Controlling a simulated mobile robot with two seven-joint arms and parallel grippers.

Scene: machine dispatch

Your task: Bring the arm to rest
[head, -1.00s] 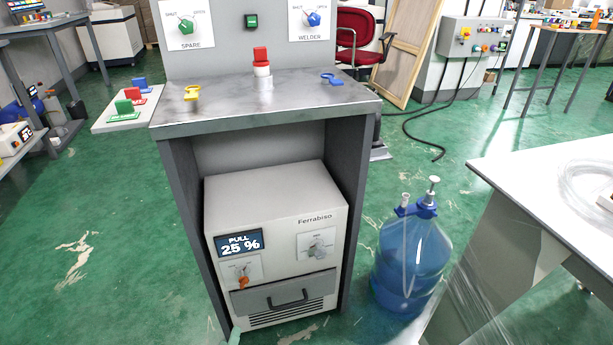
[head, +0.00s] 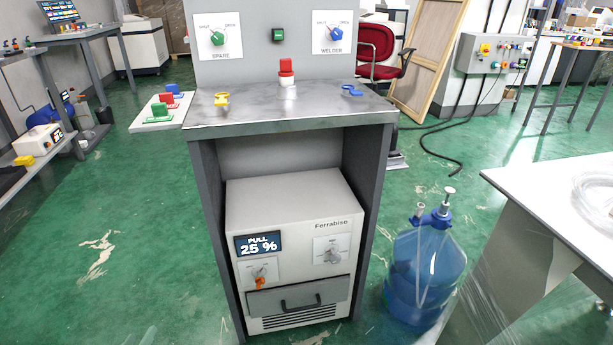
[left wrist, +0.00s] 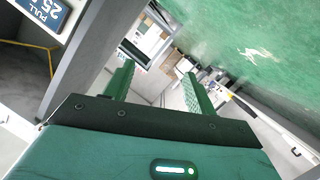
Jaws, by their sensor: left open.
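My left gripper (left wrist: 156,76) is open in the left wrist view, with its two green fingers apart and nothing between them. That display also shows at the top left of the left wrist view (left wrist: 42,12). My gripper appears apart from the machine. My right gripper is in neither view.
The grey bench top (head: 290,112) carries a red-capped piece, a yellow piece and a blue piece. A blue water jug (head: 425,275) stands right of the bench. A white table (head: 560,190) is at the right. Green floor (head: 110,200) is open on the left.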

